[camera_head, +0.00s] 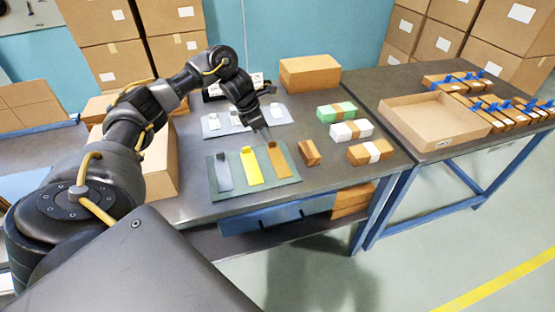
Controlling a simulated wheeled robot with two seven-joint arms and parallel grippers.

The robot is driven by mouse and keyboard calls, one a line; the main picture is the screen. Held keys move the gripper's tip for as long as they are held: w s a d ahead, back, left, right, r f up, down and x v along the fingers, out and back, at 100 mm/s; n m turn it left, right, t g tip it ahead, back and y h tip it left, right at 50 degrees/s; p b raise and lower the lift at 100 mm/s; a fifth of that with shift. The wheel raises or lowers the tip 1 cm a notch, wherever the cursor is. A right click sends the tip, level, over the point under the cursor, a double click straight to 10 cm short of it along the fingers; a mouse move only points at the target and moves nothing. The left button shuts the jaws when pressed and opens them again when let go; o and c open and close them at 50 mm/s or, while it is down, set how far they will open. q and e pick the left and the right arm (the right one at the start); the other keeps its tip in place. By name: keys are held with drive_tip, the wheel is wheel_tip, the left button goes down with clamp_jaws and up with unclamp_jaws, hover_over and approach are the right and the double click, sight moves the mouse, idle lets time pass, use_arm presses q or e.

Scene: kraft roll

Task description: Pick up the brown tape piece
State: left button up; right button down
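The brown tape piece (280,162) lies flat at the right end of a dark green mat (236,196) on the grey table. A small raised tab shows at its far end. A yellow tape piece (251,168) and a grey-blue one (223,172) lie to its left on the same mat. My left gripper (265,136) points down at the far end of the brown piece, close to its tab. At this size I cannot tell whether its fingers touch the tab or how far apart they are. My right gripper is out of view.
A small brown box (309,153) stands just right of the mat. Green-, white- and brown-topped boxes (336,112) (351,130) (370,152) stand further right. A pale tray (211,129) with white pieces lies behind. An open carton (434,119) is on the right table.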

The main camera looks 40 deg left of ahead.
sight(274, 147)
use_arm(q)
drive_tip(key=shift+d+f, duration=0.15)
drive_tip(key=shift+f, duration=0.25)
drive_tip(key=x, duration=0.4)
drive_tip(key=shift+w+f+p, duration=0.2)
drive_tip(key=shift+w+p, duration=0.1)
drive_tip(key=shift+p, duration=0.05)
clamp_jaws()
